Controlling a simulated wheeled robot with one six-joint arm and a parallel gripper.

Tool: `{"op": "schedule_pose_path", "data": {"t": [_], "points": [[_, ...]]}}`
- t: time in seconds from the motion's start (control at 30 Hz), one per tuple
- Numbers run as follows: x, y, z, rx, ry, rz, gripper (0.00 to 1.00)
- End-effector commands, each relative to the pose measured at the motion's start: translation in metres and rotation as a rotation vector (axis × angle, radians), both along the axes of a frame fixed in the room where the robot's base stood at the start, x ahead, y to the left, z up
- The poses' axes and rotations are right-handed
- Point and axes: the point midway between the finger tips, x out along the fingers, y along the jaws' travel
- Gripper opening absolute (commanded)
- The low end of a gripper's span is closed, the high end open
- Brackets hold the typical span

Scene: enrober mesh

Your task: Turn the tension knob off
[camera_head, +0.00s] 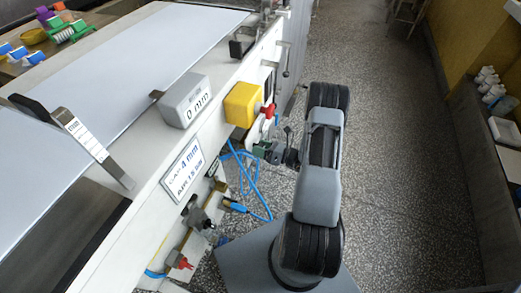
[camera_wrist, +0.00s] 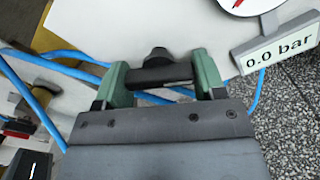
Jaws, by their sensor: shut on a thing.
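A black knob (camera_wrist: 158,57) with a wide bar-shaped grip stands on the white machine panel (camera_wrist: 175,25) in the wrist view. I take it for the tension knob, though no label on it is readable. My gripper (camera_wrist: 160,76) has its green fingers on either side of the bar and is shut on it. In the head view my gripper (camera_head: 265,150) is at the machine's side, below the yellow box, and the knob is hard to make out there. A sign (camera_wrist: 278,43) right of the knob reads 0.0 bar, beside a partly cut-off round gauge (camera_wrist: 243,4).
Blue hoses (camera_head: 250,183) hang below my gripper and run behind it in the wrist view. A yellow box (camera_head: 241,104) with a red knob (camera_head: 268,110) is close above. A grey 0 mm display (camera_head: 185,100) sits on the machine. The speckled floor (camera_head: 400,150) at right is clear.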

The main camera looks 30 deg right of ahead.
Motion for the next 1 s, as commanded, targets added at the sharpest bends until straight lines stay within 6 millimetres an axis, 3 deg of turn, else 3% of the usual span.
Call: {"op": "schedule_pose_path", "data": {"t": [1.0], "points": [[0.0016, -0.0025, -0.0043, -0.713, -0.652, 0.001, 0.4]]}}
